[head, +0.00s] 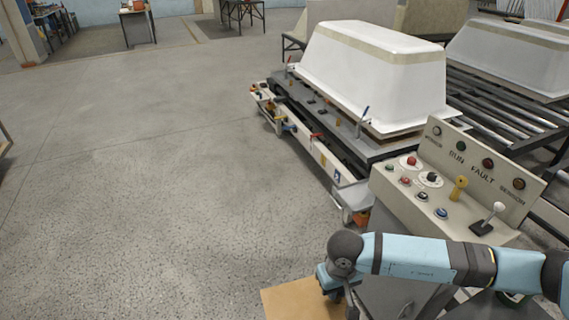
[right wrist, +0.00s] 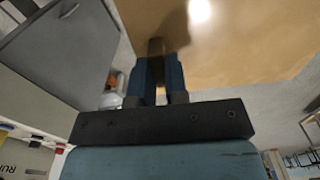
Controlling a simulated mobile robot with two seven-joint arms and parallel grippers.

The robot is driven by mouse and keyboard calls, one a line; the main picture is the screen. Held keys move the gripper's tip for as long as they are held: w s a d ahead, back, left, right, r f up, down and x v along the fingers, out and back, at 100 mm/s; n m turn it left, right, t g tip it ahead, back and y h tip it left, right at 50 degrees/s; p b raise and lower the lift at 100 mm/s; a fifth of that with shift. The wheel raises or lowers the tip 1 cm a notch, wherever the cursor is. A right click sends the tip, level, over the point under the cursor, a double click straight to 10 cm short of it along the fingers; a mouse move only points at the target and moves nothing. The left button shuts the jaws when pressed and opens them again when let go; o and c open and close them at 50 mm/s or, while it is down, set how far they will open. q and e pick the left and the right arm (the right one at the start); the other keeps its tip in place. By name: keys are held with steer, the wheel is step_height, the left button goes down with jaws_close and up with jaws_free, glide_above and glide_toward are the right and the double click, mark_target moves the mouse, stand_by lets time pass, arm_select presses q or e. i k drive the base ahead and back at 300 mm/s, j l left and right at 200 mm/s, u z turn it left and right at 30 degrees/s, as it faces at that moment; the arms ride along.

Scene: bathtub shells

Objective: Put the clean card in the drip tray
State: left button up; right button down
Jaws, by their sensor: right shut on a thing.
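A flat tan card (head: 295,302) shows at the bottom of the head view, cut off by the frame edge. My right gripper (head: 332,290) is at its right side, mostly hidden under my wrist. In the right wrist view the card (right wrist: 235,45) fills the upper right. My right gripper (right wrist: 158,62) is shut there on a narrow brown part at the card's near edge. The visible face of the card is plain, with a bright light reflection and a dark shadow. I cannot make out a drip tray in either view. My left gripper is not in view.
A control panel (head: 440,178) with buttons and levers stands just beyond my right arm. A white bathtub shell (head: 372,75) rests on a trolley (head: 325,150), with a roller conveyor (head: 500,108) to its right. The floor on the left is open.

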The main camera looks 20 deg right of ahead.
mark_target(367, 194)
steer(key=i+j, duration=0.1)
steer(key=i, duration=2.7)
steer(key=i+z, duration=0.25)
steer(key=i, duration=0.4)
steer(key=i+j+z, duration=0.25)
steer(key=i, duration=0.4)
steer(key=i+z, duration=0.25)
steer(key=z, duration=0.2)
steer(key=i+z, duration=0.25)
steer(key=z, duration=0.15)
steer(key=i+j+z, duration=0.1)
steer(key=z, duration=0.35)
steer(key=i+z, duration=0.2)
steer(key=z, duration=0.25)
steer(key=i+j+z, duration=0.15)
steer(key=z, duration=0.3)
steer(key=i+j+z, duration=0.15)
steer(key=z, duration=0.3)
steer(key=i+j+z, duration=0.25)
steer(key=z, duration=0.2)
steer(key=i+j+z, duration=0.45)
steer(key=k+l, duration=0.1)
